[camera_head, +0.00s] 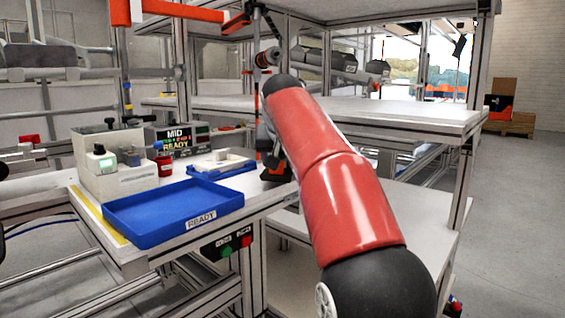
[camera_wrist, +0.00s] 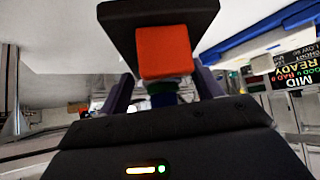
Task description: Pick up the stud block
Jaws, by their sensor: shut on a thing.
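The stud block, as I take it, is an orange block (camera_wrist: 165,50) on a dark flat plate, with a blue and green part beside it. It fills the top middle of the wrist view, between the two fingers of my gripper (camera_wrist: 163,88). My gripper is shut on it; the exact contact is hard to see. In the head view my red arm reaches over the workbench and hides most of the gripper. An orange and black piece (camera_head: 276,172) shows just left of the arm, by the bench's right edge; it looks like the same block.
A large empty blue tray (camera_head: 125,224) marked READY lies at the bench front. A smaller blue tray (camera_head: 207,173) with pale pieces lies behind it. A beige box (camera_head: 98,183), a red cup (camera_head: 164,165) and a MID READY sign (camera_head: 196,139) stand left. A white shelf (camera_head: 350,112) runs behind.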

